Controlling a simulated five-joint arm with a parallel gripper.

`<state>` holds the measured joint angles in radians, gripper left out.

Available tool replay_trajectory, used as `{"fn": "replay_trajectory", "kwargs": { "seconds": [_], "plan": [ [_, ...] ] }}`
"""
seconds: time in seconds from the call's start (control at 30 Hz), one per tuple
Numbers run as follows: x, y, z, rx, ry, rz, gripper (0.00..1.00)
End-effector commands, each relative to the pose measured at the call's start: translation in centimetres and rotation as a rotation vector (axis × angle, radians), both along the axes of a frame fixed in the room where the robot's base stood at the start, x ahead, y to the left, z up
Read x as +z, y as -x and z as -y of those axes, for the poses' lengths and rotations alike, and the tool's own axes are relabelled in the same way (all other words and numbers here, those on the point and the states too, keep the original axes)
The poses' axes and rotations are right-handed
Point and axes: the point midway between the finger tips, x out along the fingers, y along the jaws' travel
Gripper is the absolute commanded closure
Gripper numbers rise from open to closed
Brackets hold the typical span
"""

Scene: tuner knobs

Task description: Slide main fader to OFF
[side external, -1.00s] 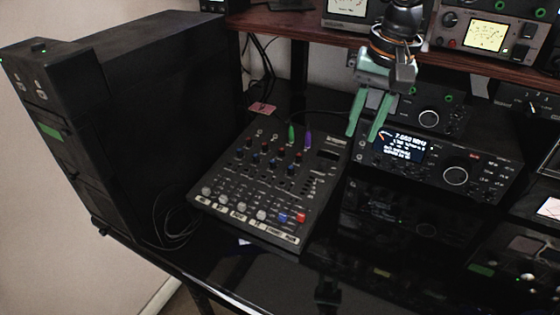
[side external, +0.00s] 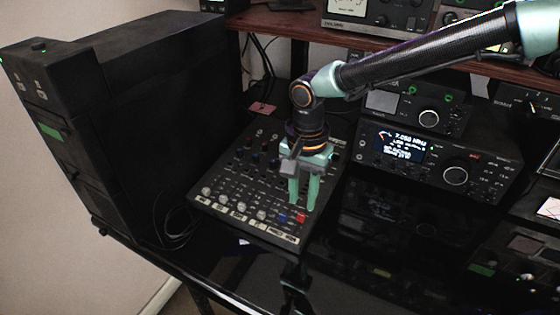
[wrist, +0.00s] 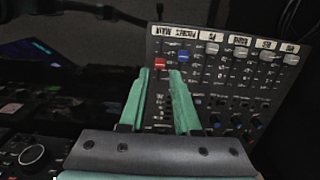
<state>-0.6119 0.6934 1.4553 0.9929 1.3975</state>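The main fader has a red cap (side external: 300,217) at the front right corner of the black mixer (side external: 222,205), close to the white label strip. In the wrist view, the red cap (wrist: 160,63) sits below the MAIN label, just beyond the gap between my fingertips. My gripper (side external: 302,205) hangs over the right part of the mixer, pointing down. Its two green fingers are apart, with nothing between them, and they show in the wrist view (wrist: 160,73). I cannot tell whether the fingertips touch the panel.
A blue fader cap (side external: 283,217) is right beside the red one, and several white caps (side external: 240,208) line up to its left. A radio (side external: 440,165) stands right of the mixer. A black case (side external: 160,110) stands left. Glossy black desk lies in front.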

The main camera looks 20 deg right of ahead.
Motion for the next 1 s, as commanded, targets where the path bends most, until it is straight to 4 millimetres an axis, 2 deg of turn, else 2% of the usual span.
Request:
{"fn": "replay_trajectory", "kwargs": {
  "seconds": [0.1, 0.3, 0.67, 0.73, 0.77, 1.0],
  "plan": [
    [-2.1, 0.1, 0.1, 0.0, 0.003, -0.004, 0.69],
    [-4.0, 0.0, 0.0, 0.0, 0.001, -0.001, 0.69],
    [-4.4, 0.0, 0.0, 0.001, 0.0, 0.0, 0.69],
    [-4.4, 0.0, 0.0, 0.001, 0.0, 0.0, 0.92],
    [-4.4, 0.0, 0.0, 0.0, 0.0, 0.0, 1.0],
    [-4.4, 0.0, 0.0, 0.001, 0.001, -0.001, 1.0]
  ]
}}
